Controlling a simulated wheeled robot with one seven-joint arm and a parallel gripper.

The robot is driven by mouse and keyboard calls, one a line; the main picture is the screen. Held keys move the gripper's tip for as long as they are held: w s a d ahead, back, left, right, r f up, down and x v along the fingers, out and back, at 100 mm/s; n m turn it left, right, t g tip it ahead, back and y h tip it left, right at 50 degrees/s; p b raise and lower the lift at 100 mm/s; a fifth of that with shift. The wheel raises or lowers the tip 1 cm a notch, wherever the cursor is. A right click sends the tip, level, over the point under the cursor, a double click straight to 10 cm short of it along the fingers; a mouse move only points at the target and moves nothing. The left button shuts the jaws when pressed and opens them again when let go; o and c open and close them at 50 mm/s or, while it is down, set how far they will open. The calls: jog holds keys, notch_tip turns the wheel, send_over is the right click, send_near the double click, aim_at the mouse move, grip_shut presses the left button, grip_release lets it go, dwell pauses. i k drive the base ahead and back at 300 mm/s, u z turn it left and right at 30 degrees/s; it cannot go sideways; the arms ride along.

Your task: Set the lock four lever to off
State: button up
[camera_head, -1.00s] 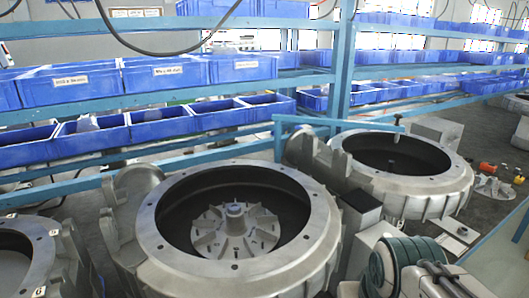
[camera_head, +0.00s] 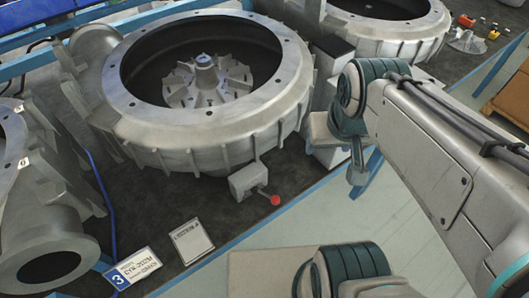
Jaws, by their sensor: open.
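A small lever with a red ball knob (camera_head: 275,200) sticks out from a grey block (camera_head: 247,180) at the front foot of the middle blower housing. Its knob points to the right and toward the front edge of the bench. I cannot read a lock number or an on/off marking on it. No other lever can be made out. My arm reaches in from the right, with its teal joint to the right of the lever and apart from it. I cannot make out the gripper's jaws in this view.
The middle blower housing (camera_head: 200,140) is open on top, with a finned impeller (camera_head: 206,80) inside. A second housing (camera_head: 392,35) stands behind right. A flanged casting (camera_head: 45,215) is at left. A blue-and-white sign (camera_head: 133,268) and a plate (camera_head: 187,241) lie in front.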

aim_at(276, 199)
jog(key=u, duration=0.4)
jog(key=k, duration=0.7)
jog(key=u, duration=0.6)
